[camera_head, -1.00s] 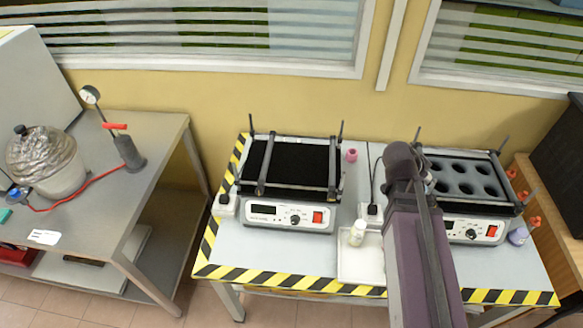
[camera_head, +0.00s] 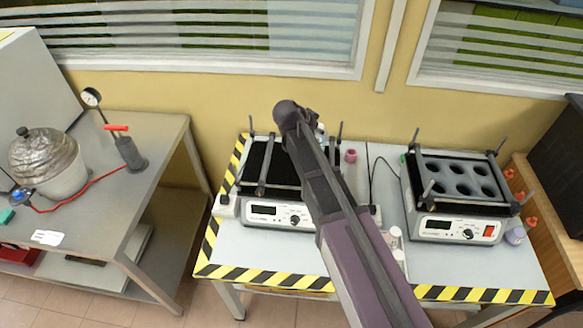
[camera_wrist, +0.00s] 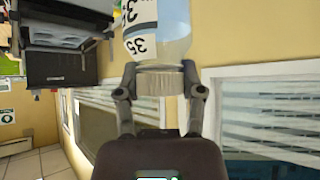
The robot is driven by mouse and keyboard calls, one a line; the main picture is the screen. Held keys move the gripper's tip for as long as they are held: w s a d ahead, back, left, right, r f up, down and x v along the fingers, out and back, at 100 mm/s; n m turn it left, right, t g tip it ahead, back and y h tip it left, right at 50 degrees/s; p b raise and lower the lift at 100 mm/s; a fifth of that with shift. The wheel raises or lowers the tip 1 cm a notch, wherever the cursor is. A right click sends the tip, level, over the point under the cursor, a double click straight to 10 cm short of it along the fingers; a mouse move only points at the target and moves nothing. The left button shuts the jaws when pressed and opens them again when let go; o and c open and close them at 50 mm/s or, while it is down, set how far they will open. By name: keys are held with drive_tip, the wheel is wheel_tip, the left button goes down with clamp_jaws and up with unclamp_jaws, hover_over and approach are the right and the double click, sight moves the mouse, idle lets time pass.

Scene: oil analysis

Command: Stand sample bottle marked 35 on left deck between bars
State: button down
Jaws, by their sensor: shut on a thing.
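The sample bottle (camera_wrist: 172,20) is clear with a white label reading 35, and shows in the wrist view. My gripper (camera_wrist: 158,78) is shut on its ribbed pale cap. In the head view the end of my arm is over the right half of the left deck (camera_head: 254,160), a black-topped shaker with a grey control front. Its left bar (camera_head: 265,167) is visible; my arm hides most of the right bar. The held bottle is mostly hidden behind my arm there, so its height above the deck cannot be told.
The right shaker (camera_head: 455,178) has a plate with several round holes. A white-capped bottle (camera_head: 395,238) stands beside my arm on the striped-edge table. Upright rods rise at the shaker corners.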

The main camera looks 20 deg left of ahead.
drive_tip(key=a+n, duration=0.1)
drive_tip(key=a, duration=0.7)
drive_tip(key=shift+s+r+y, duration=0.25)
drive_tip(key=shift+s+y, duration=0.05)
drive_tip(key=shift+a+f, duration=0.1)
drive_tip(key=shift+f, duration=0.05)
wheel_tip(320, 180, down, 6)
drive_tip(key=b, duration=0.6)
drive_tip(key=shift+f+b, duration=1.9)
drive_tip(key=shift+f, duration=0.1)
drive_tip(key=shift+c, duration=1)
unclamp_jaws()
